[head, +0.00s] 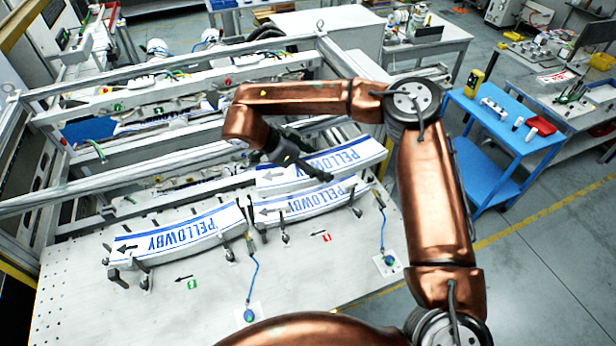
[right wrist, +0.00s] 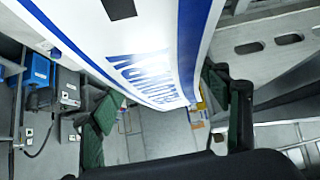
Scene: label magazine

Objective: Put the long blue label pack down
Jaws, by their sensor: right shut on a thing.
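A long white label pack with blue stripes and blue PELLOWBY print (head: 345,160) is in my right gripper (head: 298,160). In the right wrist view the pack (right wrist: 150,60) runs between the green-padded fingers (right wrist: 160,105). In the head view it lies behind another PELLOWBY pack (head: 310,203), close to it. I cannot tell whether it touches anything below. That pack and a further one to the left (head: 185,238) sit end to end between small dark posts on a white perforated plate (head: 80,300). My left gripper is not in view.
Metal rails (head: 170,80) of a frame run behind the packs. A blue cart (head: 500,135) stands to the right. The front of the plate is mostly clear.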

